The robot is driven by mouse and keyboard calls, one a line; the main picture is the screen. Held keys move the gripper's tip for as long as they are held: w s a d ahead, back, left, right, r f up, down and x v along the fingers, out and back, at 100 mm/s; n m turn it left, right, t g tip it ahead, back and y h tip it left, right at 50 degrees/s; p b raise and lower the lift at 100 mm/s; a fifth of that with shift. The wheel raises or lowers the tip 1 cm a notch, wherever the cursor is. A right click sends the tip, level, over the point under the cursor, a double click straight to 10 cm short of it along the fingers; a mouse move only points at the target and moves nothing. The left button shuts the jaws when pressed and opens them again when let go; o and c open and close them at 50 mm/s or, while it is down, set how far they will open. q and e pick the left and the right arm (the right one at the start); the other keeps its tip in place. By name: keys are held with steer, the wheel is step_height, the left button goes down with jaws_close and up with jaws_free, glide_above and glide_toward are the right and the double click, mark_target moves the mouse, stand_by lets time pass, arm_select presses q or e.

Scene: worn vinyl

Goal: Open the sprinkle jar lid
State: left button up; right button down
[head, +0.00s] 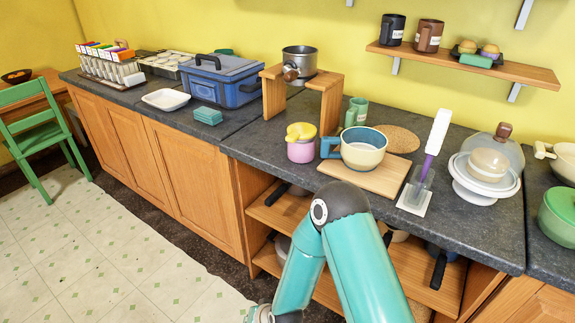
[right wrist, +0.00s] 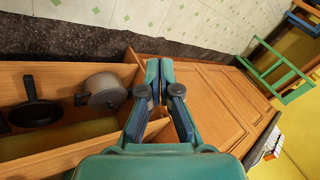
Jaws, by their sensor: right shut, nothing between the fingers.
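The sprinkle jar (head: 301,151), pink with a rounded yellow lid (head: 300,131), stands on the dark counter in the head view. The lid sits on top of the jar. A teal arm of mine comes up from the bottom of the head view, bends in front of the counter and goes back down out of frame. My right gripper (right wrist: 160,68) shows in the right wrist view, shut and empty, in front of the cabinet fronts and away from the jar. The jar is not in that view. My left gripper is not in either view.
Right of the jar, a cream bowl with a blue handle (head: 363,149) rests on a wooden board (head: 376,179). A wooden stand (head: 273,98) with a metal pot (head: 299,61) is behind. In the right wrist view, a pan (right wrist: 38,105) and a pot (right wrist: 104,92) sit on the open shelf.

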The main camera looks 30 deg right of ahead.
steer(key=w+d+r+m+t+h+b, duration=0.1)
steer(key=w+d+m+t+h+b, duration=0.2)
steer(key=w, duration=0.5)
steer(key=w+d+m+t+b, duration=0.3)
steer(key=w+m+b, duration=0.1)
steer(key=w, duration=0.4)
steer(key=w+d+r+m+t+h+b, duration=0.6)
steer(key=w+r+m+b, duration=0.1)
steer(key=w+r+m, duration=0.15)
steer(key=m+g+h+b, duration=0.8)
steer(key=m+h, duration=1)
steer(key=m, duration=0.8)
glide_toward(299, 132)
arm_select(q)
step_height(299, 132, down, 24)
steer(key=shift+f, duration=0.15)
arm_select(e)
steer(key=r, duration=0.1)
steer(key=w+d+r+t, duration=0.1)
steer(key=shift+d+r, duration=0.25)
steer(key=shift+r, duration=0.1)
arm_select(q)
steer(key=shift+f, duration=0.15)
